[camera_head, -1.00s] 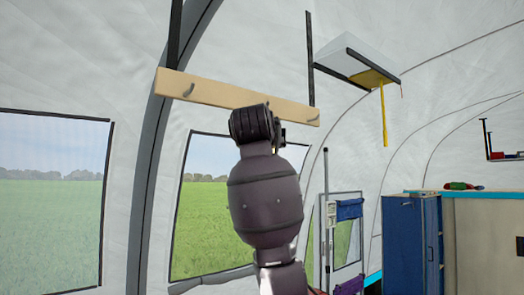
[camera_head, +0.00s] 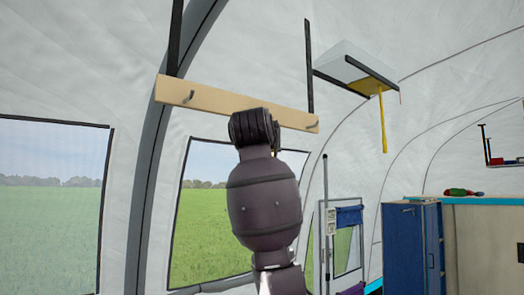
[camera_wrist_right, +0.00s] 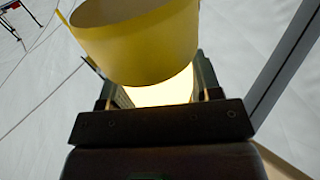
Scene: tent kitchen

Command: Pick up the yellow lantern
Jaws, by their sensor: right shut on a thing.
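The yellow lantern (camera_wrist_right: 140,45) fills the upper middle of the right wrist view, with a wide yellow rim and a bright pale part below it. My right gripper (camera_wrist_right: 160,88) is shut on the lantern, one finger on each side of the pale part. In the head view my right arm rises in the middle, in front of a wooden hook rail (camera_head: 215,99). It hides the right gripper and the lantern there. My left gripper is in neither view.
The hook rail hangs on two dark straps, with a hook near each end. A hanging shelf (camera_head: 352,65) with a yellow strap is to the right. A blue cabinet (camera_head: 405,248) stands at the lower right. Windows (camera_head: 50,210) are on the left.

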